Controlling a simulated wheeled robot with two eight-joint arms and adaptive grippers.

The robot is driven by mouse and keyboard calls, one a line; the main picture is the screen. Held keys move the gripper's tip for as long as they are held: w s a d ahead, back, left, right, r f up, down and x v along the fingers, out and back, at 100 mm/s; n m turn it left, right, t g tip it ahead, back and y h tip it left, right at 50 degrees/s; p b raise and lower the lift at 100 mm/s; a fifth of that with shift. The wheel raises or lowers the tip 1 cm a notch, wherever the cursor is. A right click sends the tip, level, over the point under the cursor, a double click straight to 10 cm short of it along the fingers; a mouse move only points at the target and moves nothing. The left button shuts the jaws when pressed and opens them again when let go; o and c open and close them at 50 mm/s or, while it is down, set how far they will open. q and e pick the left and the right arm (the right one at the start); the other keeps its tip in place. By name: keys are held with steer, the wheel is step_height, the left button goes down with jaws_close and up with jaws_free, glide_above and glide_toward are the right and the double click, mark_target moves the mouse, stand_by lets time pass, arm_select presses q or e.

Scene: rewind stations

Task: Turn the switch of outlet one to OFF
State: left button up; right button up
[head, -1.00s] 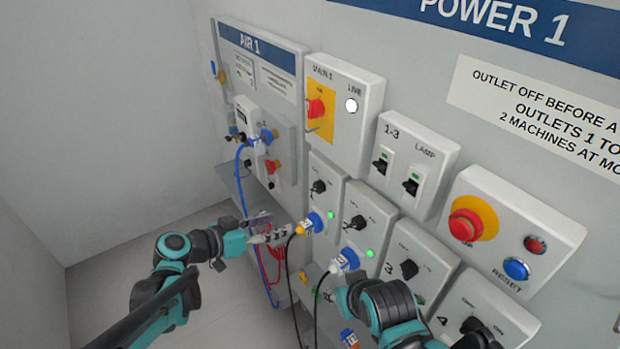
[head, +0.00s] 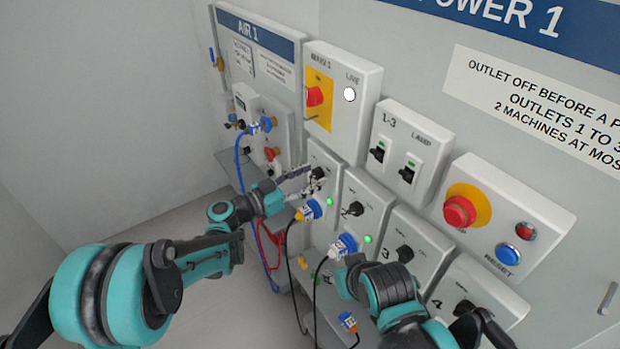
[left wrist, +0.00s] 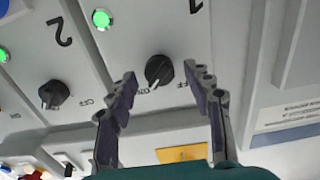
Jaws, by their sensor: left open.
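Outlet one (head: 322,160) is a pale box with a black rotary switch, a lit green lamp (head: 329,202) and a blue-and-yellow plug (head: 310,210) in it. My left gripper (head: 307,180) is open in front of it. In the left wrist view, which looks upside down, the black switch (left wrist: 158,70) lies between the two spread fingertips of my gripper (left wrist: 161,80). I cannot tell whether they touch it. Its pointer appears turned toward the ON label (left wrist: 143,91); the OFF label (left wrist: 183,85) is on the other side, partly by a finger. My right gripper is not visible.
Outlet two's switch (left wrist: 53,95) is close beside, with its own green lamp (head: 368,239) and blue plug (head: 344,246). The main switch box (head: 343,95) is above. Cables hang below the plugs. My right arm (head: 385,290) is in front of the lower outlets.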

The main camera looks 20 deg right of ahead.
arm_select(q)
steer(key=shift+d, duration=0.15)
steer(key=c, duration=1.2)
steer(key=shift+o, duration=0.2)
